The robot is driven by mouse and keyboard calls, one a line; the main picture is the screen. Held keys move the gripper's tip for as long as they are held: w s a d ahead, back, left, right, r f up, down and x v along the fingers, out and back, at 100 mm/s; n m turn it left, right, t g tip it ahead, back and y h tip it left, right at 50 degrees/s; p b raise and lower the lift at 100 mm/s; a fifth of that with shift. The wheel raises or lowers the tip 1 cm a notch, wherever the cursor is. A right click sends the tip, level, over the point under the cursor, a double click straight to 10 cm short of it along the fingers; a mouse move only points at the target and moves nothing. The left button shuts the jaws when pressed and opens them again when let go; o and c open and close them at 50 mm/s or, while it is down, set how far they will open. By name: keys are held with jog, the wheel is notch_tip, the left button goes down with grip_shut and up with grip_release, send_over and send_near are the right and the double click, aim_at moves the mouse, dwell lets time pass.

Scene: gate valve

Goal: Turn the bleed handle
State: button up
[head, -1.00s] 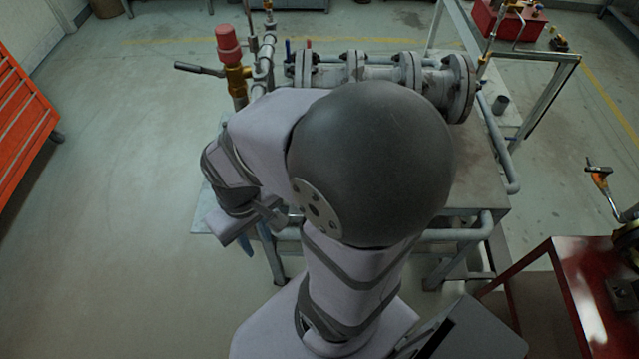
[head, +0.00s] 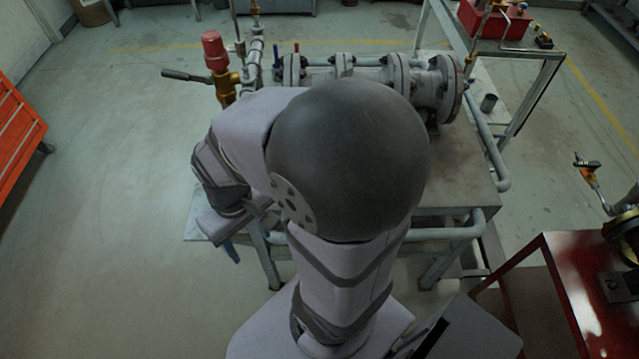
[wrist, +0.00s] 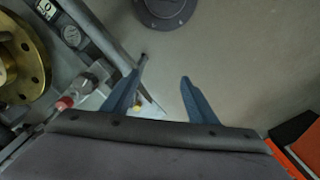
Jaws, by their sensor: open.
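In the head view, a dark lever handle (head: 187,75) sticks out to the left of a brass valve (head: 222,88) with a red cap (head: 215,50). It may be the bleed handle; I cannot be sure. Small blue and red handles (head: 276,54) stand on the pipework just right of it. My gripper (wrist: 163,76) is open and empty in the wrist view, with two blue fingers apart. In the head view only a bit of blue finger shows below the wrist, at the near left table corner, well short of the lever. My arm hides part of the pipework.
A flanged pipe run (head: 395,75) lies along the far side of the metal table (head: 455,190). The wrist view shows a brass flange (wrist: 12,75), a gauge (wrist: 71,35) and a red knob (wrist: 65,103) left of the fingers. An orange cabinet (head: 18,135) stands left; floor between is clear.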

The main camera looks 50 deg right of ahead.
jog(key=w+d+n+t+y, duration=0.1)
jog(key=w+d+n, duration=0.2)
jog(key=w+d, duration=0.5)
jog(key=w+d+n+t+y, duration=0.1)
jog(key=w+d+n, duration=0.15)
jog(key=d, duration=1.05)
jog(key=w+d+n+t+y, duration=0.1)
jog(key=w+d+n+t, duration=0.15)
jog(key=w+d, duration=0.6)
jog(key=shift+g, duration=0.55)
jog(key=shift+w+a+f+p, duration=0.1)
jog(key=shift+f+p, duration=0.6)
jog(key=shift+f, duration=1.05)
jog(key=shift+w+f+p, duration=0.1)
jog(key=shift+f+p, duration=0.6)
jog(key=shift+f, duration=1)
jog(key=shift+s, duration=0.1)
jog(key=c, duration=1.1)
jog(key=shift+o, duration=0.2)
